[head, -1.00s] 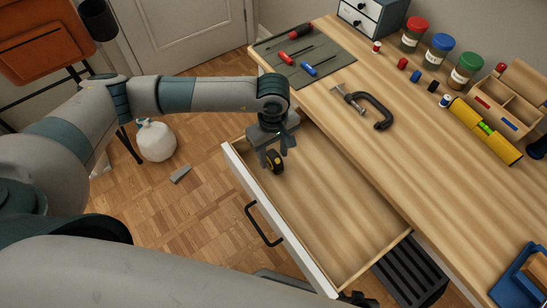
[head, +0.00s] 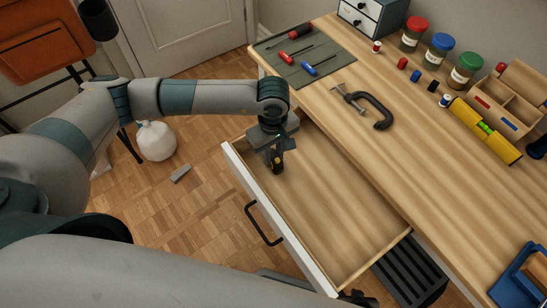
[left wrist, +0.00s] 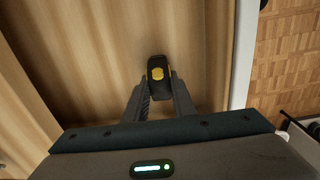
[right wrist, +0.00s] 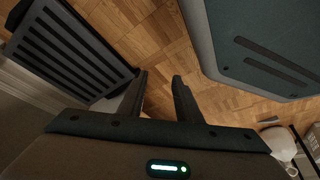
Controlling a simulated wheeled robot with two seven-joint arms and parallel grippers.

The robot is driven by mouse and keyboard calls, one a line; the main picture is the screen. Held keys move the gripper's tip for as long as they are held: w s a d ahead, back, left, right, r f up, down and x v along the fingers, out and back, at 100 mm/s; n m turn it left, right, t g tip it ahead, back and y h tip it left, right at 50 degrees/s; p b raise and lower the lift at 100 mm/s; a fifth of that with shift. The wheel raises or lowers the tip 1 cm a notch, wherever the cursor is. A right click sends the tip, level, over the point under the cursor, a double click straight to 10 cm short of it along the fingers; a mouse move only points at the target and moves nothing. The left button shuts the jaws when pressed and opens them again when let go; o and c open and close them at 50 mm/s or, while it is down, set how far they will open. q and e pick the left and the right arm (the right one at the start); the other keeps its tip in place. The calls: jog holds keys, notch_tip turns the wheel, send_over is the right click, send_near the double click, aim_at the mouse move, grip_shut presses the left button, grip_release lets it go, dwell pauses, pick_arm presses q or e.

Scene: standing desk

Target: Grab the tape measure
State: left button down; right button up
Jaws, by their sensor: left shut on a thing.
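The tape measure (left wrist: 158,72) is black with a yellow centre. In the left wrist view it sits between the fingertips of my left gripper (left wrist: 158,92), which is shut on it. In the head view the tape measure (head: 277,163) is at the tips of my left gripper (head: 275,158), over the far end of the open drawer (head: 325,205). I cannot tell whether it touches the drawer floor. My right gripper (right wrist: 160,95) is open and empty above the floor in the right wrist view; its fingers are apart.
The drawer is otherwise empty. On the desktop are a black C-clamp (head: 375,113), screwdrivers on a dark mat (head: 335,58), several jars, a yellow level (head: 482,130) and a wooden organizer (head: 505,100). A black slatted unit (right wrist: 75,50) is beside my right gripper.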

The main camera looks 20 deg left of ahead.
aim_at(274, 154)
pick_arm(q)
jog(key=shift+r, duration=0.15)
